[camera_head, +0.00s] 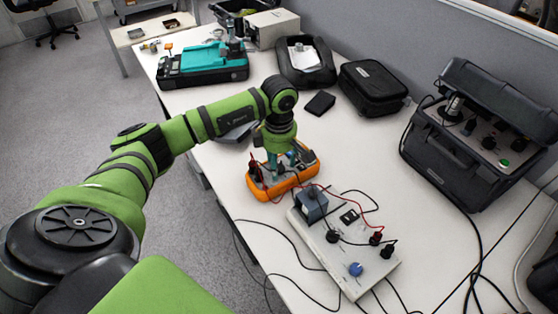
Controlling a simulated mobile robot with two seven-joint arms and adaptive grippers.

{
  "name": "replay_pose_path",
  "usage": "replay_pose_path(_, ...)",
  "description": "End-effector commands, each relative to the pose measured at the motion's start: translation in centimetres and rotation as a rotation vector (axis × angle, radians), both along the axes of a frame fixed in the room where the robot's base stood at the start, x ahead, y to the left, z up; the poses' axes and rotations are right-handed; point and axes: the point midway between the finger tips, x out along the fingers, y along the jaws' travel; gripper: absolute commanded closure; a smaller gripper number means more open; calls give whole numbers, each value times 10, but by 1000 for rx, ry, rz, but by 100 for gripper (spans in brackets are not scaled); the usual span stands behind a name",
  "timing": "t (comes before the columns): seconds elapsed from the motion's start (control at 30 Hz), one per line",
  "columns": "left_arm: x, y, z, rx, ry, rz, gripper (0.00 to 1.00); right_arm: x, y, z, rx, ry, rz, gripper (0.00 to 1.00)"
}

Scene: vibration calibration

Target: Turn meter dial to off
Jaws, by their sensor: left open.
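The meter (304,178) is an orange-cased handheld unit lying on the white table, near the picture's middle. Probe leads plug into it, one red and others dark. My left arm comes in from the left, and my left gripper (280,160) points down over the meter. Its fingers are apart, low over the meter's face. The dial is mostly hidden by the gripper and I cannot read its setting. I cannot tell whether the fingers touch the dial. My right gripper is not in view.
A white board (345,260) with knobs and plugs lies just in front of the meter, with loose cables around it. An open black case (460,165) stands at the right.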

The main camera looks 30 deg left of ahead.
Motion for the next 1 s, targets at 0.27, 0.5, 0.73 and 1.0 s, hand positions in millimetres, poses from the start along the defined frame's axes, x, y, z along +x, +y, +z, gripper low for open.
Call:
replay_pose_path(0.27,0,0,0,0,1,0,82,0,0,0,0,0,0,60)
replay_pose_path(0.5,0,-1,0,-1,1,0,98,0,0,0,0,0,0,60)
replay_pose_path(0.73,0,-1,0,-1,1,4,98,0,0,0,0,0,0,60)
replay_pose_path(1.0,0,-1,0,-3,1,16,98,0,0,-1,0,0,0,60)
